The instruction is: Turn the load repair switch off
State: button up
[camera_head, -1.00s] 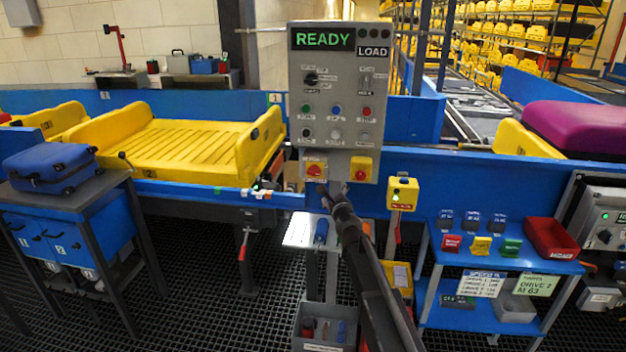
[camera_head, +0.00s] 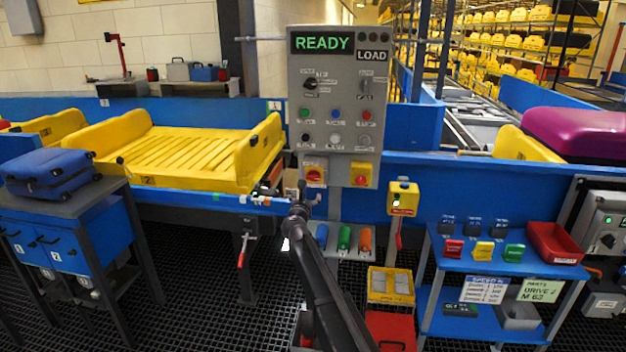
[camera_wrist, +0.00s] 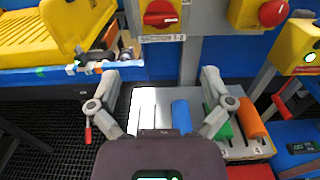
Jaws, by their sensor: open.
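A grey control panel (camera_head: 336,100) stands ahead with a lit READY display, a LOAD sign, and rows of knobs and buttons. In the wrist view the left switch (camera_wrist: 160,13) is at top centre, above a label too small to read surely, and the right switch (camera_wrist: 272,12) is at top right. I cannot tell which is the load repair switch. My gripper (camera_head: 302,193) is open and empty, below the left switch; its fingers (camera_wrist: 160,80) are spread and apart from it.
Below the panel a small shelf (camera_wrist: 150,112) holds blue, green and orange cylinders. A yellow tray (camera_head: 190,150) lies on the conveyor at left, and a blue shelf unit (camera_head: 500,265) stands at right.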

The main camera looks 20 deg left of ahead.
aim_at(313, 179)
jog(key=x, duration=1.3)
jog(key=shift+w, duration=0.45)
jog(key=c, duration=1)
